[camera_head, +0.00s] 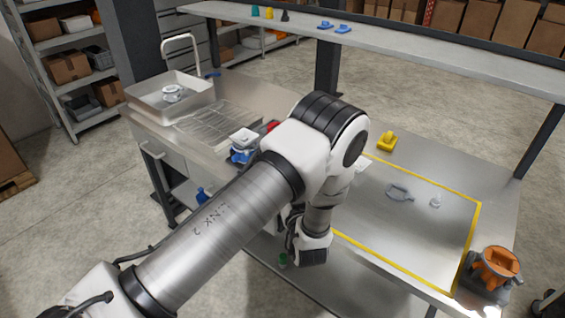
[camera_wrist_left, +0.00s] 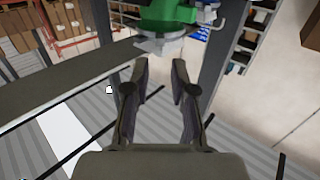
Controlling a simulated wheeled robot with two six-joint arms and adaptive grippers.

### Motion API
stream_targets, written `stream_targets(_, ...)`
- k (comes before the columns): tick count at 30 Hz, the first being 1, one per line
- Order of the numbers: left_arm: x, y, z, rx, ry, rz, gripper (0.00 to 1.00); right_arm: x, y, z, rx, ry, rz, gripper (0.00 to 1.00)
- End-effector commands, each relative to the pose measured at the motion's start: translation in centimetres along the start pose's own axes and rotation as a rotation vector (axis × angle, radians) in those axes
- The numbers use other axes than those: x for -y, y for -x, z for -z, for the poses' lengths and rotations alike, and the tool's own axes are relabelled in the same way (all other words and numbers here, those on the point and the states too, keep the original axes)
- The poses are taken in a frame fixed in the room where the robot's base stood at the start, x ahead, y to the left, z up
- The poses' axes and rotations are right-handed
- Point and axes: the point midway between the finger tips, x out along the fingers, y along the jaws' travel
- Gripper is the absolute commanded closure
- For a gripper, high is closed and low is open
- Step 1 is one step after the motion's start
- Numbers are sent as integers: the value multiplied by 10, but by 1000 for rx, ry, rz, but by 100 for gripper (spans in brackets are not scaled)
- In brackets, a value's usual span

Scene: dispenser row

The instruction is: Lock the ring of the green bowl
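The green bowl (camera_wrist_left: 168,14) shows at the top edge of the left wrist view, cut off by the frame. A pale grey, flat part (camera_wrist_left: 158,46) shows just below the green; I cannot tell whether it is the ring. My left gripper (camera_wrist_left: 160,72) is open and empty, with its two dark fingers apart and their tips just short of the pale part. In the head view my left arm covers the middle, its fingers are hidden, and only a small green patch (camera_head: 283,259) shows beside my wrist. My right gripper is not in view.
A blue-and-white dispenser (camera_head: 241,150) stands left of my arm, with a red part (camera_head: 272,127) beside it. A yellow piece (camera_head: 387,141) and an orange one in a grey holder (camera_head: 497,268) are on the right. The yellow-framed area (camera_head: 440,235) holds two small grey parts. An overhead shelf (camera_head: 420,52) crosses behind.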

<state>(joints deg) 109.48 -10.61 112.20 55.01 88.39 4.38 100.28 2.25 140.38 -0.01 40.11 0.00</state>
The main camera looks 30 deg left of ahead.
Motion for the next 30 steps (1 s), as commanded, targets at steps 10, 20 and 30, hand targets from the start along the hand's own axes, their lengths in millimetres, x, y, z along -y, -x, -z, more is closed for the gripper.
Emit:
stream_targets(10, 2, -59, 6, -11, 7, 11, 75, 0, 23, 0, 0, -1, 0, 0)
stream_targets(20, 1, -76, 2, -9, 2, 6, 75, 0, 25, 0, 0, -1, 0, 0)
stream_targets(30, 1, -76, 2, -8, 2, 6, 100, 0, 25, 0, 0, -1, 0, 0)
